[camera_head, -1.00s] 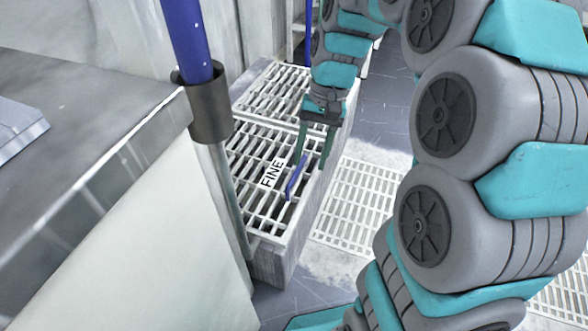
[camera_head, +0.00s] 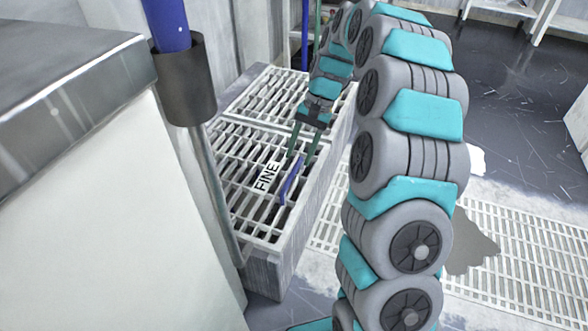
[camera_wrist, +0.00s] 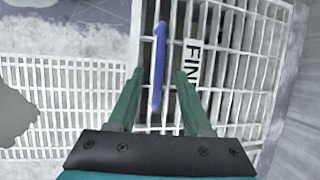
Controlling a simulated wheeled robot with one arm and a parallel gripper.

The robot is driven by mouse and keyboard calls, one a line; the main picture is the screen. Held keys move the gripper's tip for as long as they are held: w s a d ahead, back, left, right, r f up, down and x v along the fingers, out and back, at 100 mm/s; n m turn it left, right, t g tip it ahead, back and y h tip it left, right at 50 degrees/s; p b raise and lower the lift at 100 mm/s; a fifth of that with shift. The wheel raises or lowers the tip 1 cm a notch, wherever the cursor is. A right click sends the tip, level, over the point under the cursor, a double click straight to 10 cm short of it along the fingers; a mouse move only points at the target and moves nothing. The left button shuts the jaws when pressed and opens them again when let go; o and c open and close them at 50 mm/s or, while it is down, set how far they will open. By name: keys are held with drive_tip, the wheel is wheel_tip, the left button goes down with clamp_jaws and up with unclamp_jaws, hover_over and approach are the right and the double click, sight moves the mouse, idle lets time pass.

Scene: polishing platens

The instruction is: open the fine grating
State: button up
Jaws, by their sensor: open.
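The fine grating (camera_head: 232,203) is a pale slatted panel with a white FINE label (camera_head: 267,176). It lies flat on the near half of a long grey box. A blue bar handle (camera_head: 291,181) sits on it near its right edge. My gripper (camera_head: 301,155) is open above the handle, fingers pointing down at it. Neither finger is clearly touching the handle.
A second grating (camera_head: 268,92) covers the far half of the box. A blue post in a dark sleeve (camera_head: 184,80) and a steel-topped counter (camera_head: 60,100) stand close on the left. A floor grate (camera_head: 500,240) and a grey puddle (camera_head: 472,245) lie on the right.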

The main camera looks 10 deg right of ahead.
sight(292, 175)
drive_tip(key=x, duration=0.5)
drive_tip(key=shift+f+b, duration=0.1)
drive_tip(key=shift+b, duration=0.25)
clamp_jaws()
idle(1.0)
